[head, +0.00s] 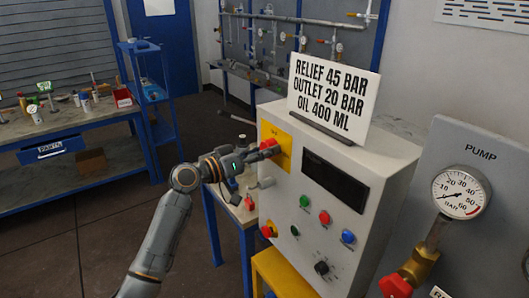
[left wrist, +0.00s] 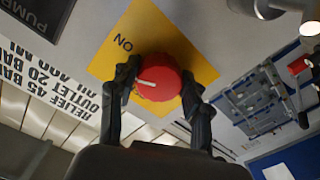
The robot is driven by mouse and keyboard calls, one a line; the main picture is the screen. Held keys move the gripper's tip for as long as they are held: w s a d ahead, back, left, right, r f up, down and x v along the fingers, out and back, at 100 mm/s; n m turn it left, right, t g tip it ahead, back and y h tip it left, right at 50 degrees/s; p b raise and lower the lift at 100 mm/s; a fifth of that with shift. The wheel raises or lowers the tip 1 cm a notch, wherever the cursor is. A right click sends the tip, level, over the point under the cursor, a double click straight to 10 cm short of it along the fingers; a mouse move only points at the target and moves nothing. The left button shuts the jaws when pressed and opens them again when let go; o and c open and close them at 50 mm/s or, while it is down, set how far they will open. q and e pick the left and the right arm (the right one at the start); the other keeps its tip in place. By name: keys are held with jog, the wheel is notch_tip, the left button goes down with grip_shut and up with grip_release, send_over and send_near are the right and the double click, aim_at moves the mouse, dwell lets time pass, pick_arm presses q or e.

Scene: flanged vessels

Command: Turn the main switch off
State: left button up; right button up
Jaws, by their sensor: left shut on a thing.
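The main switch is a red round knob on a yellow plate (head: 284,139) at the upper left of the grey control cabinet. My left gripper (head: 258,152) reaches it from the left and is shut on the knob. In the left wrist view the red knob (left wrist: 158,78) sits between the two black fingers (left wrist: 160,92), one on each side. A white mark on the knob points to the picture's left. The word ON is printed on the yellow plate (left wrist: 142,28). My right gripper is not in view.
The cabinet (head: 340,230) carries a dark display (head: 335,181), coloured buttons and a black selector (head: 321,267). A sign (head: 333,92) stands on top. A pump gauge (head: 461,192) is at right. A workbench (head: 65,125) is at left, with open floor before it.

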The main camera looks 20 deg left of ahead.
pick_arm(q)
jog(key=n, duration=0.3)
jog(key=shift+r+p, duration=0.1)
jog(key=shift+p, duration=0.2)
jog(key=n+p, duration=0.1)
jog(key=n, duration=0.2)
jog(key=shift+r+n, duration=0.1)
jog(key=shift+n, duration=0.2)
jog(key=n+p, duration=0.2)
jog(key=n, duration=0.1)
jog(key=shift+n+p, duration=0.75)
jog(key=shift+n, duration=0.85)
jog(key=o, duration=1.1)
jog(key=shift+o, duration=0.2)
jog(key=shift+s, duration=0.1)
